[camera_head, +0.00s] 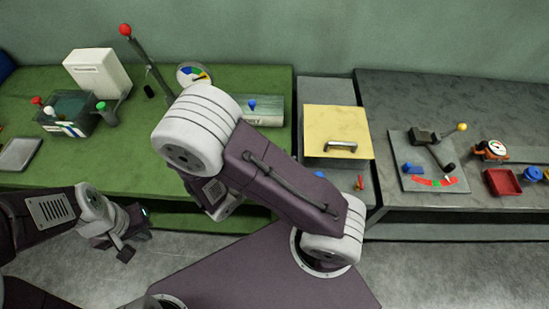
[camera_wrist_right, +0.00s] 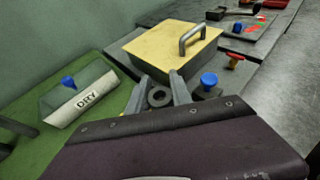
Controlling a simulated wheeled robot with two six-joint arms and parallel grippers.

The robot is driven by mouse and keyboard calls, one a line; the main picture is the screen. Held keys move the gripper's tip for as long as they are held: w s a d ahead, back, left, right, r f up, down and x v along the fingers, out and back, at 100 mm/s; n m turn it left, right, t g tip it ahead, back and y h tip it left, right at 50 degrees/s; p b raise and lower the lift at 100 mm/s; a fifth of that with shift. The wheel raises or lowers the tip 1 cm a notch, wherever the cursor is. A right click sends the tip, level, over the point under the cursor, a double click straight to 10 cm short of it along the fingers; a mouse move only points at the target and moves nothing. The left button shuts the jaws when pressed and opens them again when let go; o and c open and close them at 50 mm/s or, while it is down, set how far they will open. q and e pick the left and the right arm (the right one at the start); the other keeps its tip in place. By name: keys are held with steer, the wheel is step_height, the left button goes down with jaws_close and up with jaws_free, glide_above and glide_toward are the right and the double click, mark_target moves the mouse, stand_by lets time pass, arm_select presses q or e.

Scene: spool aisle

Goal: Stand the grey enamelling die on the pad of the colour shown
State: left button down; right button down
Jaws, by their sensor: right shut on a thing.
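In the right wrist view, a grey ring-shaped piece with a dark hole, which looks like the enamelling die (camera_wrist_right: 160,96), sits between the fingers of my right gripper (camera_wrist_right: 161,92). The gripper is shut on it. In the head view the right arm hides this gripper and the die. My left gripper (camera_head: 128,238) is at the lower left, in front of the green bench edge and away from the die; its jaw gap is unclear. A round dial with blue, yellow and green parts (camera_head: 194,75) stands at the back of the green bench. I cannot pick out the pads.
A blue-knobbed block labelled DRY (camera_wrist_right: 82,100) stands on the green bench (camera_head: 50,166). The grey bench holds a lever panel (camera_head: 428,160) and a red tray (camera_head: 503,182).

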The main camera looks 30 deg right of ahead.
steer(key=w+d+f, duration=0.1)
steer(key=w+f, duration=0.1)
steer(key=w, duration=0.1)
steer(key=w+d+f, duration=0.1)
steer(key=w+f, duration=0.1)
steer(key=w, duration=0.2)
steer(key=w+d+f, duration=0.1)
steer(key=w+f, duration=0.1)
steer(key=w, duration=0.1)
steer(key=shift+w+d+f, duration=0.1)
steer(key=shift+w+f, duration=0.15)
steer(key=shift+s+f, duration=0.1)
steer(key=shift+f, duration=0.3)
step_height(320, 180, down, 3)
steer(key=shift+f, duration=0.15)
steer(key=shift+f+b, duration=0.2)
steer(key=shift+b, duration=0.1)
steer(key=c, duration=1.1)
jaws_free()
steer(key=shift+c, duration=0.2)
